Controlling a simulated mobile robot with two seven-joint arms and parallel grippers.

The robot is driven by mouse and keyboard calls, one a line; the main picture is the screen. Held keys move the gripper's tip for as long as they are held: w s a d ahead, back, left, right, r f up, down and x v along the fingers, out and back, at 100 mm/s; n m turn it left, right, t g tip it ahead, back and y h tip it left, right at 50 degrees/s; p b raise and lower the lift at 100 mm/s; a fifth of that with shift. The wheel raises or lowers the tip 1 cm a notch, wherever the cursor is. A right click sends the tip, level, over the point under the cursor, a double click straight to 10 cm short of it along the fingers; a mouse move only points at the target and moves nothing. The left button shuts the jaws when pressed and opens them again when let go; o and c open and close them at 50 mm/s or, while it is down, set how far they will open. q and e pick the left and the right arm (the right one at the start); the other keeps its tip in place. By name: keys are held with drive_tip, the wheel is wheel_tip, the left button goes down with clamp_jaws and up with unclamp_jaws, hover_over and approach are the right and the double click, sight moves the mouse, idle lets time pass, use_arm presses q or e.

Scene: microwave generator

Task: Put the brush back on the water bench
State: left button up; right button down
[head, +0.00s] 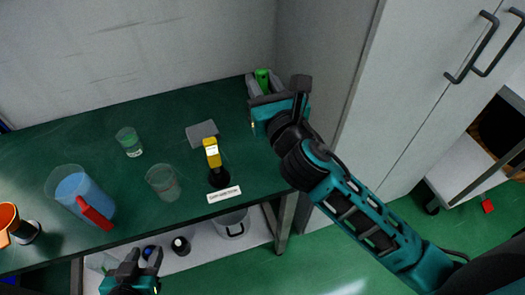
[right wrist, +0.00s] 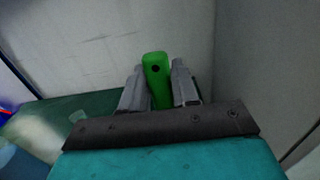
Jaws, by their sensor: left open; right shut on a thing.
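The brush shows as a green handle (head: 262,77) at the back right corner of the dark green bench (head: 95,125). My right gripper (head: 263,86) is shut on it. In the right wrist view the green handle (right wrist: 156,78) stands between the two grey fingers (right wrist: 155,88), its end sticking up past them. The brush's lower part is hidden, so I cannot tell whether it touches the bench. My left gripper (head: 138,262) is open and empty, low in front of the bench's front edge.
On the bench are a blue-filled jug (head: 75,195) with a red handle, two clear beakers (head: 129,141) (head: 163,183), a grey block (head: 202,133), a yellow-topped item (head: 212,153) and an orange cup (head: 12,222). A grey cabinet (head: 405,90) stands close at the right.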

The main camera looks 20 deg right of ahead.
wheel_tip(320, 180, down, 6)
drive_tip(key=shift+f, duration=0.25)
wheel_tip(320, 180, down, 11)
drive_tip(key=b, duration=0.8)
drive_tip(key=c, duration=1.2)
unclamp_jaws()
drive_tip(key=o, duration=0.4)
drive_tip(key=shift+c, duration=0.2)
